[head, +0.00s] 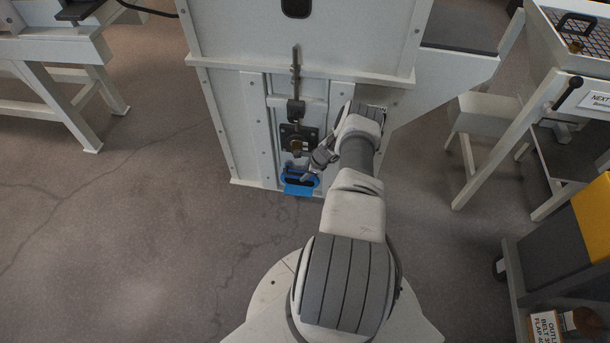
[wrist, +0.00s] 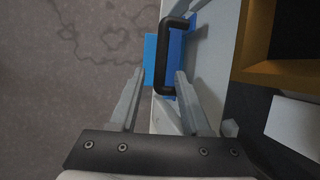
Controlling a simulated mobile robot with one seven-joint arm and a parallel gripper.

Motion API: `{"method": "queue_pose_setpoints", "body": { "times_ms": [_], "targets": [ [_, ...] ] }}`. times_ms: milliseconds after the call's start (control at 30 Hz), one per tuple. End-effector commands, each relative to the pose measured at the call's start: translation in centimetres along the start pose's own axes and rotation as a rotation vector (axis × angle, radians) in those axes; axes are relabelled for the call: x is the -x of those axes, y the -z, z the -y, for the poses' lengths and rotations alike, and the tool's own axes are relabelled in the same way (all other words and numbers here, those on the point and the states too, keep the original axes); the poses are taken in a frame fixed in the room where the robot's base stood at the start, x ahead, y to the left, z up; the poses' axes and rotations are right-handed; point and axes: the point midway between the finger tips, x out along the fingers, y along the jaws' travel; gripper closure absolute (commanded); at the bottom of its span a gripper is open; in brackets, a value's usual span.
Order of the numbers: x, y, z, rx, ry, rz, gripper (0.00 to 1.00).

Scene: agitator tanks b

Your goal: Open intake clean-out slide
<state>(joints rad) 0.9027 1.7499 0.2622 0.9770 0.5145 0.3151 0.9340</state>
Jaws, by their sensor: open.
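The intake clean-out slide (head: 299,189) is a blue plate low on the front of the white machine, with a dark handle on it. In the wrist view the blue plate (wrist: 151,62) shows behind the black bar handle (wrist: 170,55). My gripper (head: 312,168) is beside the slide at its upper right in the head view. In the wrist view my gripper (wrist: 158,76) is open and empty. The near end of the handle lies between the fingertips in the picture; I cannot tell whether they touch it. My wrist partly hides the machine's lower right front.
A dark latch (head: 298,137) with a vertical rod (head: 296,70) sits on the white machine (head: 230,115) above the slide. A white bench (head: 55,55) stands at left. A white frame (head: 500,140) and a grey-yellow bin (head: 565,235) stand at right. The floor at left is clear.

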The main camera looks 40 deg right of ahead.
Motion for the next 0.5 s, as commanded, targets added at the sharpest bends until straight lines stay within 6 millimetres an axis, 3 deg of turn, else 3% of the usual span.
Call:
{"method": "queue_pose_setpoints", "body": {
  "times_ms": [300, 500],
  "targets": [
    [-0.25, -0.02, -0.04, -0.001, -0.001, 0.000, 0.53],
    [-0.24, -0.02, -0.03, -0.001, -0.001, 0.000, 0.87]
  ]
}}
